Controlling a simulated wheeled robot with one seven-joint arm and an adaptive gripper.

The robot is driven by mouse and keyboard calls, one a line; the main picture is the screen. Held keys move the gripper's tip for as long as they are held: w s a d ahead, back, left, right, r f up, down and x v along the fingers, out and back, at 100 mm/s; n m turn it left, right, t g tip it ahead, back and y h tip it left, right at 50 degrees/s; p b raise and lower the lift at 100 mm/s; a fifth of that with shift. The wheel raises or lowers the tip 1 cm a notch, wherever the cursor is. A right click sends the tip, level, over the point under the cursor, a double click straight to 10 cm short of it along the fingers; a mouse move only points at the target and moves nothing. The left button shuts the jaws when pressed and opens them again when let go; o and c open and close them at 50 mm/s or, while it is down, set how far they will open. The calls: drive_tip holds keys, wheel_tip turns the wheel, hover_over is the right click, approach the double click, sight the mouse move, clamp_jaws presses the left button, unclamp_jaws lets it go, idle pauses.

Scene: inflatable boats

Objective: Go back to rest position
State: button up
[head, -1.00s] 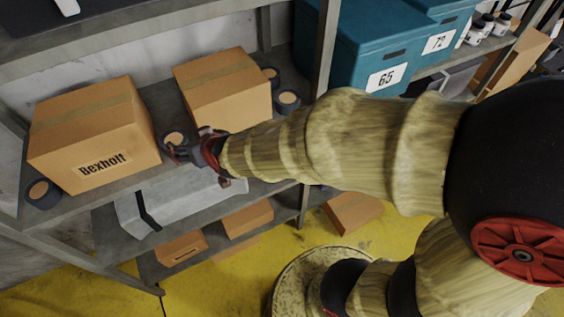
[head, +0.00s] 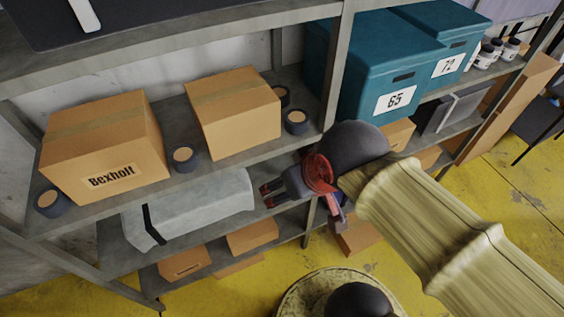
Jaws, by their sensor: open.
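My gripper (head: 268,194) is in the middle of the head view, in front of the shelf unit. Its dark fingers with red parts point left. They are open, and I see nothing between them. My arm, in a yellowish sleeve, comes in from the lower right. The gripper appears just right of a grey case (head: 190,208) on the lower shelf; whether they touch cannot be told.
The upper shelf (head: 225,160) holds a Bexholt box (head: 105,150), a plain box (head: 235,115) and several dark tape rolls (head: 185,159). Teal bins (head: 375,70) stand right of a post (head: 335,70). Yellow floor (head: 490,200) is clear at right.

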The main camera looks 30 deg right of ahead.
wheel_tip(320, 180, down, 27)
drive_tip(key=b, duration=2.6)
drive_tip(key=shift+b, duration=0.4)
drive_tip(key=shift+r, duration=0.1)
drive_tip(key=shift+c, duration=0.8)
